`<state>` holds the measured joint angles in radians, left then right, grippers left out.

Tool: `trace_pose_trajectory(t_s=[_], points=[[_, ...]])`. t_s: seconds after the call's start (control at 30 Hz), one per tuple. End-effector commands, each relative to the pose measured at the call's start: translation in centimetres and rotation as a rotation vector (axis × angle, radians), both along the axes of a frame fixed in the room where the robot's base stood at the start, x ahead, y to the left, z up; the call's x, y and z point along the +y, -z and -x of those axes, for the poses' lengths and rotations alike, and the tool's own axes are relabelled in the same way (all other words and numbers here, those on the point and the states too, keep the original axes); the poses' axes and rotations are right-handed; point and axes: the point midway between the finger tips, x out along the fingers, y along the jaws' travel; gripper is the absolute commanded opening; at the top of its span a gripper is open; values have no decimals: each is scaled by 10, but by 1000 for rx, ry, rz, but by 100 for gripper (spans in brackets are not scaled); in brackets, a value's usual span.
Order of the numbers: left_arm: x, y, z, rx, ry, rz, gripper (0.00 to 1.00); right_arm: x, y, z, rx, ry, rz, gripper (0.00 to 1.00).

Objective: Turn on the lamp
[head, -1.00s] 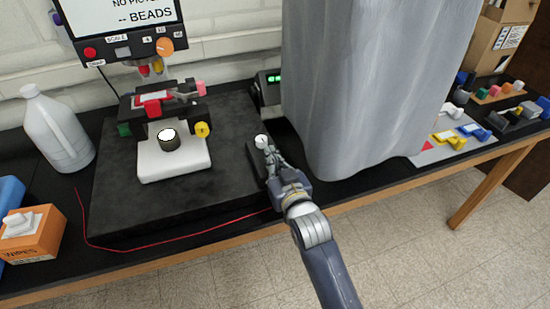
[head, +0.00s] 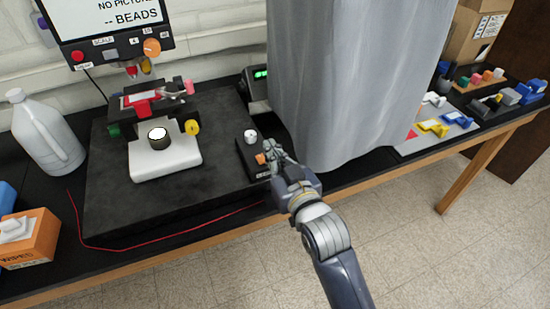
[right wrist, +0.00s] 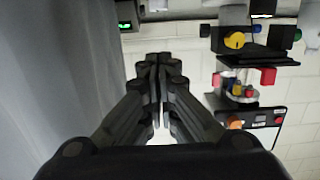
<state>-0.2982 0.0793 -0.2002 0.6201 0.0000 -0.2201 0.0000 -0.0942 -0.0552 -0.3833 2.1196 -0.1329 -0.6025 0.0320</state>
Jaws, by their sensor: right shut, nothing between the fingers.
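A small black control box (head: 247,160) with a white knob (head: 250,137) and an orange knob (head: 261,159) stands at the right end of the dark platform. A microscope-like instrument (head: 165,160) with a white base stands left of it. A round part with a bright white top (head: 158,135) is on that base; I cannot tell whether it is lit. My right gripper (head: 272,152) is shut and empty, just right of the orange knob; I cannot tell whether they touch. Its closed fingers fill the middle of the right wrist view (right wrist: 157,62). My left gripper is not in view.
A grey draped cover (head: 350,90) stands close right of my right gripper. A device with a green display (head: 258,88) is behind the box. A red wire (head: 150,245) runs along the table front. A white jug (head: 45,130) and wipes box (head: 30,240) are at left.

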Motion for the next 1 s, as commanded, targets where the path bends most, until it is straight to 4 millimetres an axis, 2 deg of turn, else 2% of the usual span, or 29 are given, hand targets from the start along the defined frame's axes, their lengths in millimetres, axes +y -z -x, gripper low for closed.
trace_pose_trajectory(t_s=[0.23,0.77,0.87,0.97,1.0], points=[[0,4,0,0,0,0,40,-4,-5,14,0,0,0,0],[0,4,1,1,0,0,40,-5,-6,14,1,0,0,0],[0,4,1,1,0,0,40,-10,4,18,35,7,10,0],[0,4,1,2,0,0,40,-28,35,33,144,28,40,0],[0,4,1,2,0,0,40,-39,53,43,209,40,57,0]])
